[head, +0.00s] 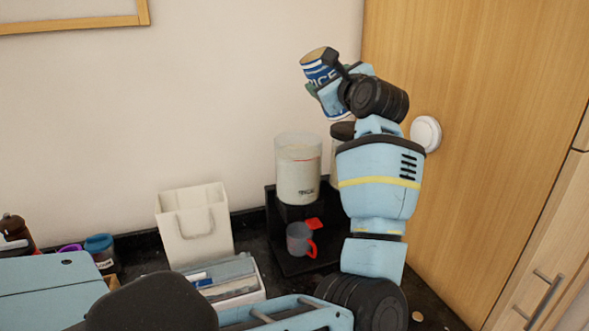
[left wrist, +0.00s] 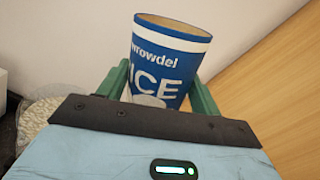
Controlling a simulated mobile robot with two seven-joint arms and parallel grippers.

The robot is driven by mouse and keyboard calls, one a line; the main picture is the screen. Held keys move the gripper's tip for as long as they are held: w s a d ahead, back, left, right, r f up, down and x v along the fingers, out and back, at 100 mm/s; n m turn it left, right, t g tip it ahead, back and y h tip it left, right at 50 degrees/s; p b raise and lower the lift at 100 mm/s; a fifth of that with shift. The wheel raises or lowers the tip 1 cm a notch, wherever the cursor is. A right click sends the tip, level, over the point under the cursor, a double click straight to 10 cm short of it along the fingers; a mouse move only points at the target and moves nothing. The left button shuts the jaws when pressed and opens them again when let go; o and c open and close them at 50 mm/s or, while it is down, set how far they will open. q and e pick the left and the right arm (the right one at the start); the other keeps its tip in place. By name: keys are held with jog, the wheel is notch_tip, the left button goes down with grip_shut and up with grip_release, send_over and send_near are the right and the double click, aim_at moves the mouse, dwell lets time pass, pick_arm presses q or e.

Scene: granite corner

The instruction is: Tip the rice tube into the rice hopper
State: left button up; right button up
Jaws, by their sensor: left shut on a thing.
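The rice tube (head: 321,75) is blue and white with a tan top and part of the word "RICE" showing. My left gripper (head: 325,90) is shut on it and holds it high, above and a little right of the hopper. The tube leans to the left in the head view. In the left wrist view the tube (left wrist: 165,62) sits between the green fingers. My right gripper is not seen.
A grey mug (head: 299,239) with a red handle stands under the hopper. A second dark-lidded container (head: 341,131) is partly hidden behind my arm. A white bag-like holder (head: 195,225) and a tray (head: 222,279) stand left. A wooden panel (head: 480,130) closes the right side.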

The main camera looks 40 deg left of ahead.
pick_arm(q)
jog(key=shift+f+m, duration=0.15)
jog(key=shift+m, duration=0.25)
jog(key=shift+s+a+m, duration=0.15)
jog(key=shift+s+m, duration=0.1)
jog(key=shift+m, duration=0.4)
jog(key=shift+s+a+m, duration=0.1)
jog(key=shift+s+m, duration=0.1)
jog(key=shift+m, duration=0.45)
jog(key=shift+s+a+f+m, duration=0.15)
jog(key=shift+s+m, duration=0.1)
jog(key=shift+m, duration=0.4)
jog(key=shift+s+a+f+m, duration=0.1)
jog(key=shift+s+f+m, duration=0.1)
jog(key=shift+m, duration=0.45)
jog(key=shift+d, duration=0.2)
